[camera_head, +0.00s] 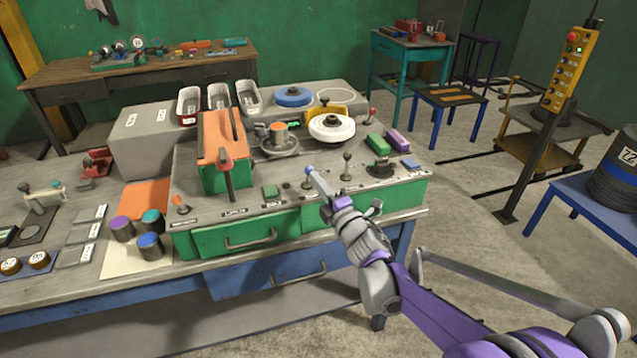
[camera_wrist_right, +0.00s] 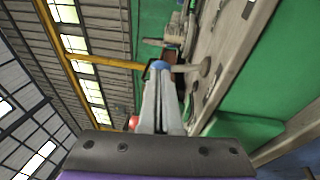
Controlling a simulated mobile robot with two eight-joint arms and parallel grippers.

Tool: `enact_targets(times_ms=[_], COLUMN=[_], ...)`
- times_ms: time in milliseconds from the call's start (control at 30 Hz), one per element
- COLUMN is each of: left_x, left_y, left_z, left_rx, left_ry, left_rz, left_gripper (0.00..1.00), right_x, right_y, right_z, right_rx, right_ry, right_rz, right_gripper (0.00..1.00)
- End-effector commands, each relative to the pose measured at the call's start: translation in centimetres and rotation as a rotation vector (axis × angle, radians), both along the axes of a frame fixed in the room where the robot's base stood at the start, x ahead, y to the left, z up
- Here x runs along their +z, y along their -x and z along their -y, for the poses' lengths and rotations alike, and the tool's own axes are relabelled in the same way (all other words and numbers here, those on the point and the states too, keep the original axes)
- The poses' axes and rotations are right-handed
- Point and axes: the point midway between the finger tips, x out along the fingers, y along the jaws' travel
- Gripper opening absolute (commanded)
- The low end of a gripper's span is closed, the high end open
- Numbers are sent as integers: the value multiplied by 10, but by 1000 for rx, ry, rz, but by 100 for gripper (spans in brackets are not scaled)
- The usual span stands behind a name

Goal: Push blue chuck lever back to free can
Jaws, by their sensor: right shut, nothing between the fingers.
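The blue chuck lever (camera_head: 309,169) stands near the front of the green-sided bench unit; its round blue knob shows in the wrist view (camera_wrist_right: 159,65). My right gripper (camera_head: 316,177) is shut and empty, its fingertips right at the knob on the near side. In the wrist view the fingers (camera_wrist_right: 164,85) point at the knob and overlap its lower part; I cannot tell whether they touch. A can (camera_head: 278,132) with an orange top stands upright in a round grey chuck (camera_head: 279,147) behind the lever. The lever's lower part is partly hidden. My left gripper is not in view.
Another lever with a grey knob (camera_head: 347,158) stands to the right of the blue one. A red-handled lever (camera_head: 226,165) and an orange-topped green box (camera_head: 222,140) are to the left. A white wheel (camera_head: 332,127) stands behind.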

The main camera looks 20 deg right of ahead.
Motion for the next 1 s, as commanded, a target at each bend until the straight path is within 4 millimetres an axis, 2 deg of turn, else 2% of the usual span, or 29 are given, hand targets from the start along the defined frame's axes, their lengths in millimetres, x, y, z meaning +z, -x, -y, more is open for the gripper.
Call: enact_targets(times_ms=[133,600,1000], left_x=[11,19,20], left_y=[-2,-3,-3], left_z=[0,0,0], left_rx=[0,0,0], left_ry=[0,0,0], left_rz=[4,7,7], left_gripper=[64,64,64], right_x=[11,26,30], right_y=[-8,-42,-66], right_z=[0,-2,-3], right_rx=[0,1,1], right_ry=[7,3,3], right_rz=[-105,-100,-99], right_gripper=[0,0,0])
